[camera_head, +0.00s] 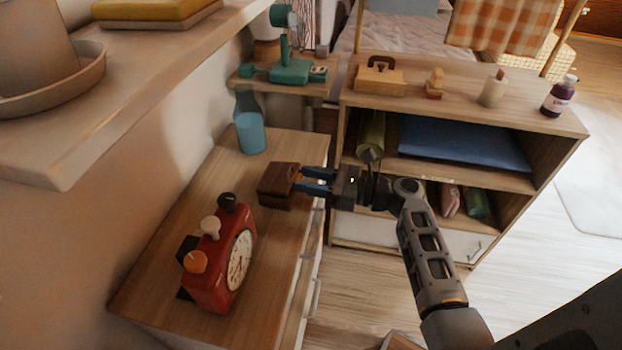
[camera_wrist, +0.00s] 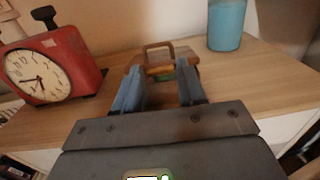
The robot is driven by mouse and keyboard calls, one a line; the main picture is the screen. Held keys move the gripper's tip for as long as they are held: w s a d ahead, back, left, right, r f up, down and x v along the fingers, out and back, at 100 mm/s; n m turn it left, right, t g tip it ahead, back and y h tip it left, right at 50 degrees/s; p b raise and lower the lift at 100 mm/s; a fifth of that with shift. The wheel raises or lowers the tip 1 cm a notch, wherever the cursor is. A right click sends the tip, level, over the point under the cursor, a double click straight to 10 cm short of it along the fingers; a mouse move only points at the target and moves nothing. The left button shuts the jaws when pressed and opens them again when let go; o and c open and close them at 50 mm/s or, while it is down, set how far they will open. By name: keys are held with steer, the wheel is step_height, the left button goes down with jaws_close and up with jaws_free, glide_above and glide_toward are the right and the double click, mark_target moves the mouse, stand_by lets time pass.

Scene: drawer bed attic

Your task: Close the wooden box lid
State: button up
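The dark brown wooden box (camera_head: 276,198) stands on the dresser top near its front edge. In the wrist view the box (camera_wrist: 134,69) shows a brown arched frame standing up at its back and green and yellow colours inside, so its lid (camera_wrist: 158,46) seems raised; the exact angle is hard to tell. My gripper (camera_head: 300,178) reaches in from the right at the box's near side. In the wrist view its two blue fingers (camera_wrist: 156,74) are apart, one toward each side of the box. Whether they touch it cannot be told.
A red clock (camera_head: 222,262) with knobs stands left of the box. A shelf unit (camera_head: 455,110) stands to the right. A wall shelf (camera_head: 130,85) overhangs at upper left. Bare dresser top surrounds the box.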

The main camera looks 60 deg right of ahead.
jaws_close()
stand_by(0.3)
steer(key=shift+s+f+p, duration=0.2)
steer(key=shift+f+p, duration=0.1)
steer(key=shift+f, duration=1)
steer(key=shift+o, duration=0.3)
jaws_free()
steer(key=o, duration=0.3)
steer(key=shift+r, duration=0.1)
steer(key=shift+o, duration=0.2)
steer(key=v, duration=0.7)
steer(key=shift+s+d+b, duration=0.2)
steer(key=shift+s+b, duration=0.1)
steer(key=shift+s, duration=0.05)
